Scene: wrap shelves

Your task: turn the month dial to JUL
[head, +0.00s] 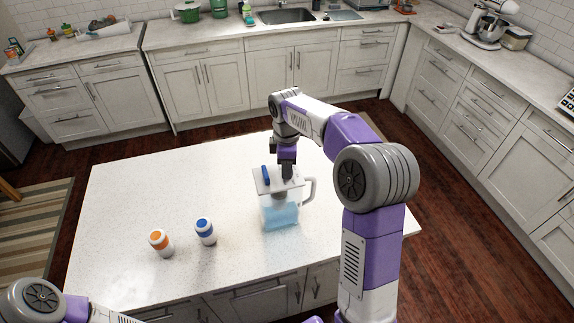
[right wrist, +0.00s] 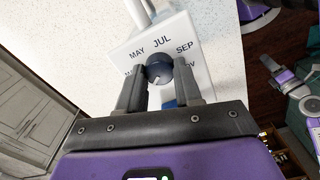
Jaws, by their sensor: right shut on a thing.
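A clear pitcher (head: 281,216) holding blue liquid stands on the white island, with its handle to the right. Its white lid (head: 262,183) has a blue tab (head: 265,175) and bears the month dial. In the right wrist view the dark round dial (right wrist: 159,68) sits on the white lid face, with MAY, JUL and SEP readable around it and other labels partly covered by the fingers. A pale mark shows on the dial's lower side; JUL is above it. My right gripper (head: 287,171) is shut on the dial, one finger on each side. My left gripper is out of view.
A white bottle with an orange cap (head: 161,243) and one with a blue cap (head: 205,232) stand left of the pitcher on the island (head: 130,205). The island's left and back parts are clear. Counters with cabinets line the walls.

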